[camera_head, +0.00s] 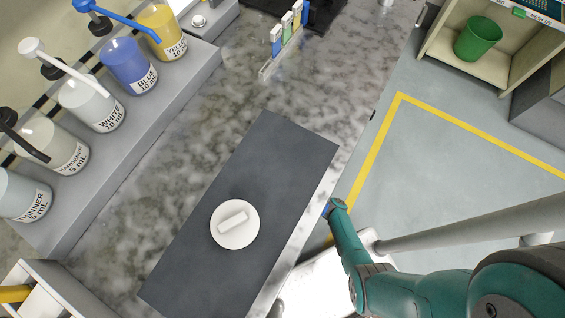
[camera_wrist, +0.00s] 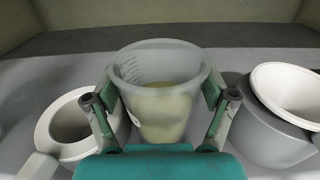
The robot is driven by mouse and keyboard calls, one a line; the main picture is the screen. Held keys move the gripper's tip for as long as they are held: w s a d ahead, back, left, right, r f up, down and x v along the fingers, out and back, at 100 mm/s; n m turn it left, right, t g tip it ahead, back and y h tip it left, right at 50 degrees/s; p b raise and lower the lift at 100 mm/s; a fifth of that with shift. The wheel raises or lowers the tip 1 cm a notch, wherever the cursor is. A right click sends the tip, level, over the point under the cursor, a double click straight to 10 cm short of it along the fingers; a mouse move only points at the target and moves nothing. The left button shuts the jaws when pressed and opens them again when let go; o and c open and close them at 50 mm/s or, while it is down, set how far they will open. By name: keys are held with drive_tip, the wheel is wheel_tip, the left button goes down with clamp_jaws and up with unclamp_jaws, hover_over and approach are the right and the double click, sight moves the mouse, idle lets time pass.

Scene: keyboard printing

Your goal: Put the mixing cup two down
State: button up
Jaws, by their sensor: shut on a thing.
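In the wrist view my gripper (camera_wrist: 160,100) is shut on a translucent mixing cup (camera_wrist: 165,80), with one finger on each side of its wall. The cup is upright, has measuring marks and holds pale yellow liquid. I cannot read a number on it. Its base is hidden, so I cannot tell if it touches the surface below. In the head view neither my gripper nor the held cup shows.
In the wrist view a white-rimmed grey vessel (camera_wrist: 68,122) stands close left of the cup, and a grey vessel (camera_wrist: 262,140) holding a white cup (camera_wrist: 290,88) close right. In the head view a white round lid (camera_head: 236,238) lies on the dark mat (camera_head: 285,150).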

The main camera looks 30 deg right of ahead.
drive_tip(key=o, duration=1.3)
drive_tip(key=shift+f, duration=0.1)
drive_tip(key=shift+v, duration=6)
drive_tip(key=shift+s, duration=0.1)
